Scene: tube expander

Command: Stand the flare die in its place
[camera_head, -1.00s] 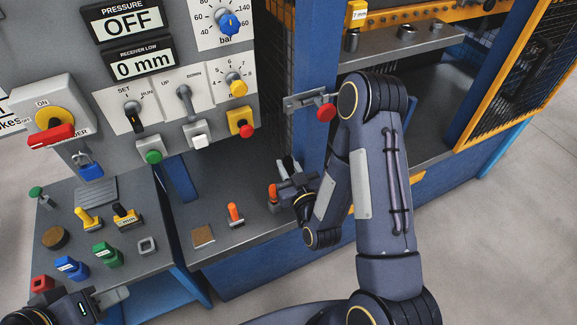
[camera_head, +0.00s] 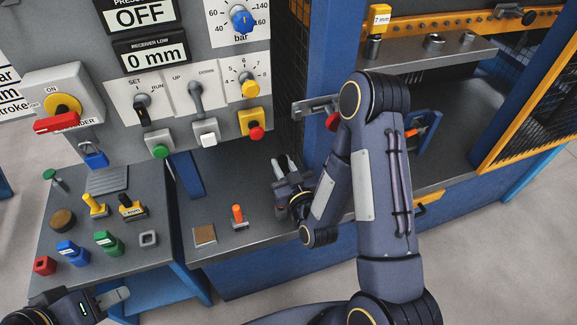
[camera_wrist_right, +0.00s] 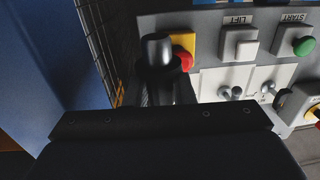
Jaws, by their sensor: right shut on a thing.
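My right gripper (camera_head: 286,168) is above the grey lower bench (camera_head: 265,228), beside the press's control panel, fingers pointing away and up. In the right wrist view it is shut on a dark cylindrical part (camera_wrist_right: 156,50) with a wider rim. I take this part for the flare die, but no label shows; in the head view it is hard to make out. My left gripper (camera_head: 112,298) is at the lower left, in front of the side table; whether it is open or shut cannot be told.
The side table (camera_head: 160,262) carries several coloured tools and blocks. An orange-topped piece (camera_head: 237,214) and a brown square pad (camera_head: 205,235) are on the bench. A shelf (camera_head: 405,58) at the upper right carries a yellow-tagged piece (camera_head: 378,19) and metal rings. A red knob (camera_head: 332,122) is close to my right arm.

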